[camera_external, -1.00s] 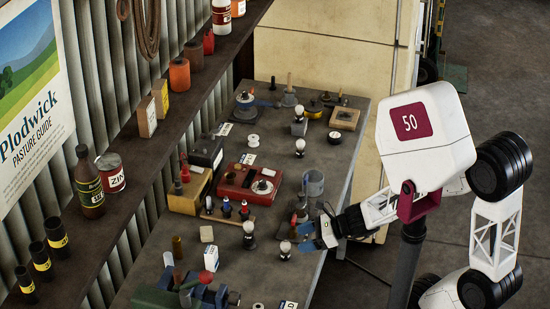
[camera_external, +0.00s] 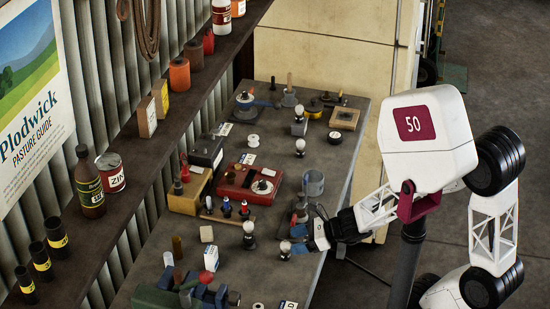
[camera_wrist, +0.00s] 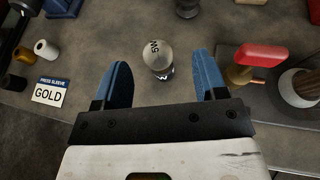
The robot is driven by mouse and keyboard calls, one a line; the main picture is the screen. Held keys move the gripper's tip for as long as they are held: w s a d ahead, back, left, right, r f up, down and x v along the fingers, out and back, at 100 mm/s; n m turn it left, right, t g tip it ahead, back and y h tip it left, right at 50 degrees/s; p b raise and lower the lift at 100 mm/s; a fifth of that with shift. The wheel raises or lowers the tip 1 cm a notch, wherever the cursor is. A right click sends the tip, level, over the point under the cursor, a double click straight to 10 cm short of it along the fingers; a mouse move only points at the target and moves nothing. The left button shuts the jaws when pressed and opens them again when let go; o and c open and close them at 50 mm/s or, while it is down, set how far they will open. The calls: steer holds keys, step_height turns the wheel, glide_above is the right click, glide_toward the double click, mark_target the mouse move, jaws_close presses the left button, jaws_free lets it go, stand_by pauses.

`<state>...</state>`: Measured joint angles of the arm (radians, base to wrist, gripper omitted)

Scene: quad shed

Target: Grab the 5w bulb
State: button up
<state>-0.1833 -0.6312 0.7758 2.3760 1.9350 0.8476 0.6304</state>
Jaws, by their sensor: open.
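The 5w bulb (camera_wrist: 157,54) is a pale glass globe with dark lettering and a metal base, seen from above in the wrist view. In the external view a pale bulb (camera_external: 285,246) stands at the near right edge of the bench, just left of my gripper (camera_external: 298,240). My gripper (camera_wrist: 161,62) has two blue fingers, spread wide and empty. In the wrist view the bulb appears in the gap between the fingertips, with space on both sides. Whether the tips are level with it is unclear.
Another bulb (camera_external: 249,228) stands to the left, and a further one (camera_external: 300,145) stands farther back. A red-handled tool (camera_wrist: 260,56) and a round pot (camera_wrist: 297,88) sit right of the fingers in the wrist view. A GOLD card (camera_wrist: 49,92) lies left.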

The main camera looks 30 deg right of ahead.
mark_target(289, 244)
steer(key=shift+w+a+f, duration=0.1)
steer(key=shift+a, duration=0.15)
stand_by(0.3)
steer(key=shift+x, duration=2.55)
steer(key=shift+f, duration=0.1)
steer(key=shift+c, duration=0.4)
steer(key=c, duration=0.9)
